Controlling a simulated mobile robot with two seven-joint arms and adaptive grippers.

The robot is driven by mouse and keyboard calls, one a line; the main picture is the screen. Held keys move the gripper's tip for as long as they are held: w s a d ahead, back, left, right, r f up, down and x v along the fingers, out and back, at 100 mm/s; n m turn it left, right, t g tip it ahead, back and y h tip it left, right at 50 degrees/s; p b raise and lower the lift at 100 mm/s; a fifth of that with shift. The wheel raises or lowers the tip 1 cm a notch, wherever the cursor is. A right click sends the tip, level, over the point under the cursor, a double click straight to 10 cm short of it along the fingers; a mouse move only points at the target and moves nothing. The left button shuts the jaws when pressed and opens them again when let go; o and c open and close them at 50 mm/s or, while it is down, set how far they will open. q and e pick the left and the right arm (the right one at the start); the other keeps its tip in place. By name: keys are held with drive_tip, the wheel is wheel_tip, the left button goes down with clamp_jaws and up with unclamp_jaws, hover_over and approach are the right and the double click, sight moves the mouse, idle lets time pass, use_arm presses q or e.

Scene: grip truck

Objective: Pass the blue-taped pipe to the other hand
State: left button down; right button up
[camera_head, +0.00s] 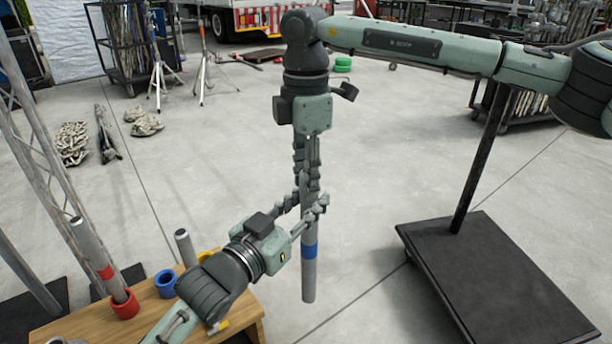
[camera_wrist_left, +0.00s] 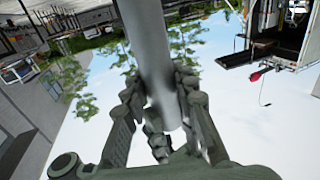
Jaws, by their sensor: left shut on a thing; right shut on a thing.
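The blue-taped pipe (camera_head: 309,282) is a grey tube with a blue band. My left gripper (camera_head: 316,206) reaches in from the lower left and is shut around the pipe above the blue band. My right gripper (camera_head: 308,180) points down from above and is shut on the pipe's upper part, just above the left fingers. The fingers hide the pipe's top in the head view. In the left wrist view the pipe (camera_wrist_left: 152,65) runs between my left gripper's fingers (camera_wrist_left: 165,105).
The wooden bench (camera_head: 238,299) at lower left bears an empty blue ring (camera_head: 166,284), a red ring (camera_head: 125,306) holding a red-taped pipe (camera_head: 92,252), and another pipe (camera_head: 185,247) by a yellow ring. A black wheeled platform (camera_head: 505,290) stands at right. The floor between is clear.

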use_arm(q)
drive_tip(key=c, duration=1.1)
unclamp_jaws()
drive_tip(key=shift+c, duration=0.2)
drive_tip(key=v, duration=1.2)
drive_tip(key=w+a+f+n+g+y, duration=0.15)
drive_tip(key=a+f+y, duration=0.35)
drive_tip(key=f, duration=0.5)
drive_tip(key=a+f+n+g+y, duration=0.2)
drive_tip(key=a+f+n+y, duration=0.15)
drive_tip(key=a+f, duration=0.45)
drive_tip(key=s+a+f+g+y, duration=0.2)
drive_tip(key=s+a+f, duration=0.3)
drive_tip(key=s+f, duration=0.3)
drive_tip(key=s+a+f+n+g+y, duration=0.1)
drive_tip(key=s+a+f+g+y, duration=0.1)
drive_tip(key=s+a+f+g, duration=0.3)
drive_tip(key=s+a+f, duration=0.1)
drive_tip(key=s+f, duration=0.2)
drive_tip(key=f, duration=0.2)
drive_tip(key=shift+s, duration=0.4)
drive_tip(key=shift+y, duration=0.25)
